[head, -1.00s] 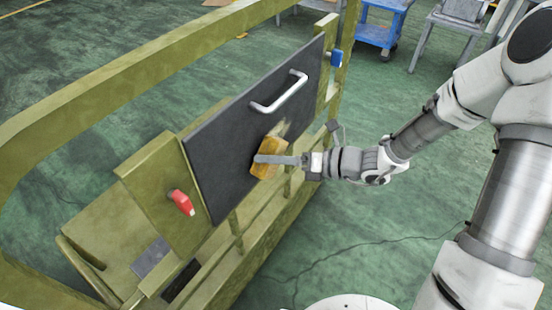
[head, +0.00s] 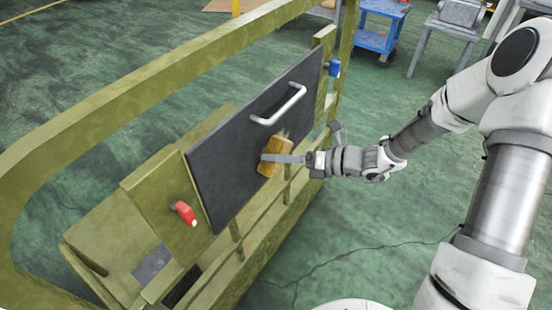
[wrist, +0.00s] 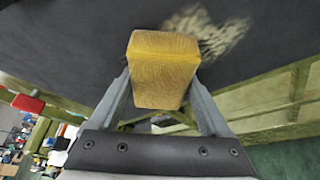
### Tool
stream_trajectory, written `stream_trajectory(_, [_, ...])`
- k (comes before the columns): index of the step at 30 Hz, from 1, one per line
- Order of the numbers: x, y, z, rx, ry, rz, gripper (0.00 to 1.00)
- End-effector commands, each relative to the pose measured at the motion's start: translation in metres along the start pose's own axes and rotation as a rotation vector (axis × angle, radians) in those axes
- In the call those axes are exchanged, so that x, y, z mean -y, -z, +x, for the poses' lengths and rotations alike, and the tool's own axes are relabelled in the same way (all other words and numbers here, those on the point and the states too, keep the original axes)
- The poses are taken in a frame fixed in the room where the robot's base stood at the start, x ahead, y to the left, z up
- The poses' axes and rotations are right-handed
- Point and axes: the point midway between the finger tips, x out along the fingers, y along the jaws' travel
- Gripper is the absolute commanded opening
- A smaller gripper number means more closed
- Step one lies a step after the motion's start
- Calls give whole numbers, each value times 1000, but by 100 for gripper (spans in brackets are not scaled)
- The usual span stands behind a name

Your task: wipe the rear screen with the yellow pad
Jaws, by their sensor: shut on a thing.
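The yellow pad (head: 275,156) is held between the fingers of my gripper (head: 284,159), against or very close to the dark screen (head: 225,165). In the wrist view the pad (wrist: 163,72) fills the space between both fingers of the gripper (wrist: 163,95). The screen (wrist: 70,45) lies behind it as a dark flat panel with a silver handle (head: 278,106) in its upper part. A pale, blotchy smudge (wrist: 208,35) shows on the screen just beyond the pad, up and to the right in the wrist view. Whether the pad touches the screen is hard to tell.
A green-yellow frame (head: 130,90) surrounds the screen. A red knob (head: 184,213) is at its lower left and a blue one (head: 334,69) at its upper right. A blue cart (head: 382,30) and a grey chair (head: 450,25) stand behind. The floor at the lower right is open.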

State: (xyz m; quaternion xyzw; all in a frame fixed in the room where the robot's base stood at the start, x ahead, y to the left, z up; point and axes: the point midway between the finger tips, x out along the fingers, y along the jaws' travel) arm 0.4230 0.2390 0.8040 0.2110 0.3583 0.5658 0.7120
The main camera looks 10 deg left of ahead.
Motion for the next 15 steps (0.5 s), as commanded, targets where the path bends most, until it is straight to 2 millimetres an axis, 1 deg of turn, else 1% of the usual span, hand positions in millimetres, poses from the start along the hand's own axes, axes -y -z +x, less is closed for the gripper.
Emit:
stream_trajectory(10, [18, -19, -5, 1, 0, 1, 36])
stream_trajectory(15, [23, -24, -6, 1, 0, 0, 36])
